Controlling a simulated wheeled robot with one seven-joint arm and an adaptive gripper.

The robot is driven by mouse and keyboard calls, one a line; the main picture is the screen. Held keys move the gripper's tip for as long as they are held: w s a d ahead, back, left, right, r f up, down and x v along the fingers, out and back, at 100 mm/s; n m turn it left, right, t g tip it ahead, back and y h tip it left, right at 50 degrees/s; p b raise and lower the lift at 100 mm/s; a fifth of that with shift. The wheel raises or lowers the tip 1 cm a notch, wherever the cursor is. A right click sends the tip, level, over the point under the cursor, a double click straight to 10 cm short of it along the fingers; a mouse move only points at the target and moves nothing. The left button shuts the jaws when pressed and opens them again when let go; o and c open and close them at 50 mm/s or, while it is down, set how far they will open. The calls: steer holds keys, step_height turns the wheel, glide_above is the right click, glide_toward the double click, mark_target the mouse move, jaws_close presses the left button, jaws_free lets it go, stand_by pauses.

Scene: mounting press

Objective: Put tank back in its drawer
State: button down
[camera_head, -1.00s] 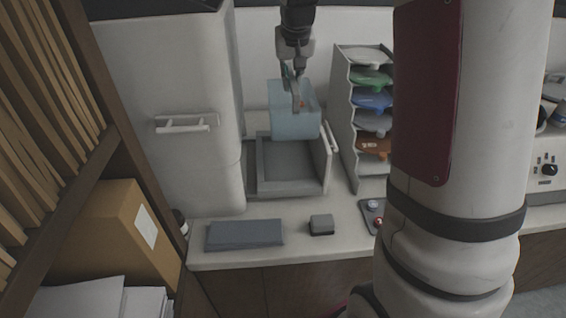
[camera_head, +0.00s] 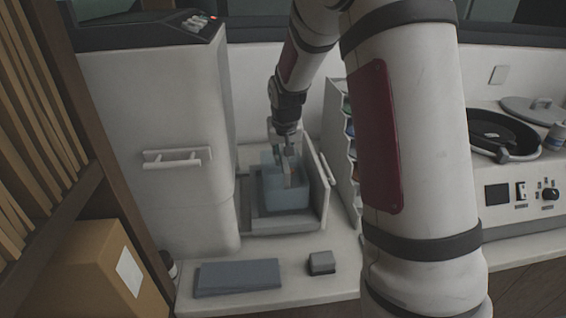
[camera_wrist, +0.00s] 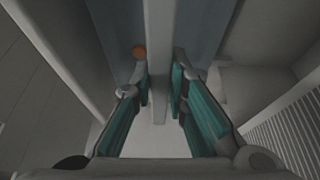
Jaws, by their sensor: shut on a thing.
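The tank (camera_head: 285,193) is a translucent blue box. In the head view it sits low within the open drawer (camera_head: 265,222), upright, with the drawer's front panel (camera_head: 322,190) to its right. My gripper (camera_head: 289,170) points down at the tank from above. In the wrist view my gripper (camera_wrist: 158,95) has its teal-lined fingers on both sides of a pale upright strip (camera_wrist: 160,55) of the tank and is shut on it. An orange spot (camera_wrist: 139,51) shows beside the left finger. I cannot tell whether the tank's bottom touches the drawer floor.
A tall white machine cabinet (camera_head: 150,130) with a bar handle stands left of the drawer. A rack (camera_head: 342,160) stands close on the right.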

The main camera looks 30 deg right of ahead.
steer(key=shift+f, duration=1.4)
steer(key=c, duration=1.6)
jaws_free()
steer(key=shift+o, duration=0.2)
